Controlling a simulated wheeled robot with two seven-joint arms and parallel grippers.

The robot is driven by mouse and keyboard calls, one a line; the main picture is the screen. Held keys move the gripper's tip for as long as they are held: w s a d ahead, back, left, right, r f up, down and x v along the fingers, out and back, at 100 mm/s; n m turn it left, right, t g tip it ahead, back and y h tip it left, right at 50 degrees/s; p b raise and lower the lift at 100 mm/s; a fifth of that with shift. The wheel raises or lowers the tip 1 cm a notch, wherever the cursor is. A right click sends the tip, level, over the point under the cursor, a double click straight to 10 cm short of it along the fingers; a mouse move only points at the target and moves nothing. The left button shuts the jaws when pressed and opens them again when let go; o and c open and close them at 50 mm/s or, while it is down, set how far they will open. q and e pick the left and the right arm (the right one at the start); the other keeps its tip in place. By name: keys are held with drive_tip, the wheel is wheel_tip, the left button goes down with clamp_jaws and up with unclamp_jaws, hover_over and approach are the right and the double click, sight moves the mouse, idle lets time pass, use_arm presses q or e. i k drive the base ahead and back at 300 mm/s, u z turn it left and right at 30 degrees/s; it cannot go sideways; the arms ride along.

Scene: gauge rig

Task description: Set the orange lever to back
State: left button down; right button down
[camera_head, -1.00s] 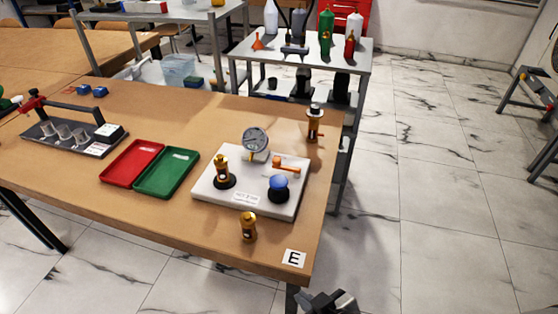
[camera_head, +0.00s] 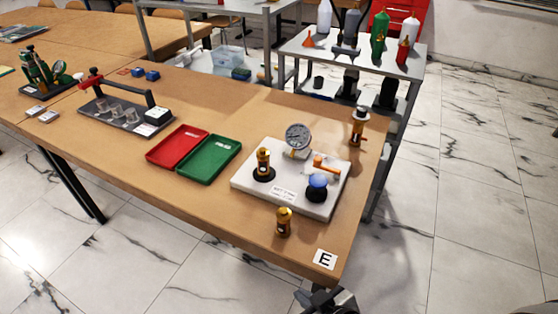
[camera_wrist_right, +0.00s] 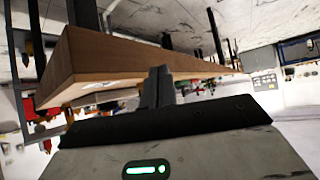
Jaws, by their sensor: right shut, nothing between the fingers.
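The orange lever (camera_head: 326,165) sits on a white base plate (camera_head: 268,196) near the right end of the wooden table. It lies roughly sideways in the picture, behind a blue knob (camera_head: 317,182). A round gauge (camera_head: 298,137) and a brass fitting (camera_head: 263,162) stand on the same plate. My right gripper (camera_head: 322,298) is low at the bottom edge of the head view, beyond the table's near corner and well apart from the lever. In the right wrist view its fingers (camera_wrist_right: 157,86) are together and empty. My left gripper is not in view.
A loose brass fitting (camera_head: 283,222) stands in front of the plate, and another (camera_head: 358,127) behind it. Red (camera_head: 177,146) and green (camera_head: 209,158) trays lie to the left. The table corner by the E label (camera_head: 325,259) is close to my right gripper.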

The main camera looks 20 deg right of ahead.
sight(327, 166)
drive_tip(key=u, duration=0.05)
drive_tip(key=k, duration=0.65)
drive_tip(key=z, duration=1.15)
drive_tip(key=i, duration=0.35)
drive_tip(key=z, duration=0.2)
